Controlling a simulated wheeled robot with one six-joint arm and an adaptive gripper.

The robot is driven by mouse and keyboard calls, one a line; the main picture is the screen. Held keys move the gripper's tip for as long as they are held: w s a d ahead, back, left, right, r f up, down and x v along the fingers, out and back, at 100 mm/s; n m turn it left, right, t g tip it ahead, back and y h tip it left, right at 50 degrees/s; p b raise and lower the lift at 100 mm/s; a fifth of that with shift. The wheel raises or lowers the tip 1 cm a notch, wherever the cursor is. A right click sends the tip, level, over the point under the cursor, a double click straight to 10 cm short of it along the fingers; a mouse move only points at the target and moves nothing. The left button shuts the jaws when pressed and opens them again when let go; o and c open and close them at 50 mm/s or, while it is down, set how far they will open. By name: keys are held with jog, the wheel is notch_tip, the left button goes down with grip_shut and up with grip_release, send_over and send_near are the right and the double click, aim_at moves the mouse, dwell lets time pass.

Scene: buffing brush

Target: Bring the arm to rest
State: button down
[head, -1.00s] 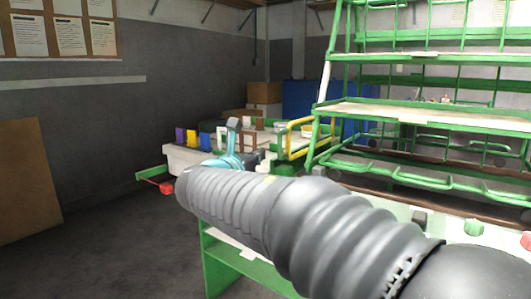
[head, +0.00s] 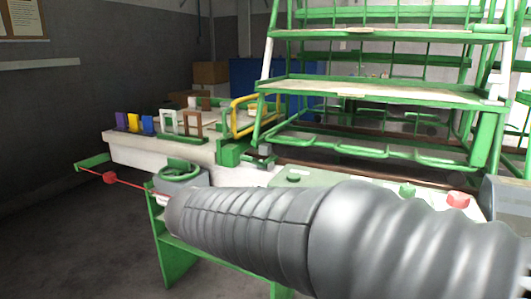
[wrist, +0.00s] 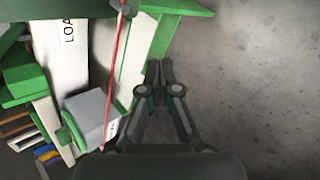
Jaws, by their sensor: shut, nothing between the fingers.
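My gripper (wrist: 160,68) shows in the wrist view with its two dark fingers together and nothing between them. It hangs over bare grey floor, just right of the bench's green edge. My grey ribbed arm crosses the lower right of the head view, in front of the bench (head: 150,150). My gripper does not show in the head view.
A red line with a red knob (head: 109,177) runs along the bench's front left; the line (wrist: 118,60) also crosses the wrist view. Beside it is a grey block (wrist: 92,112) with a green ring. A green rack (head: 390,90) stands behind. Floor at left is clear.

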jog(key=s+d+f+m+g+y+p, duration=0.1)
jog(key=s+d+f+m+g+y, duration=0.1)
jog(key=s+d+m, duration=1.5)
jog(key=s+d+y, duration=0.1)
jog(key=s+d, duration=0.2)
jog(key=d, duration=0.1)
jog(key=shift+f+m+p, duration=0.2)
jog(key=shift+m+p, duration=0.1)
jog(key=shift+p, duration=0.1)
jog(key=shift+d, duration=0.15)
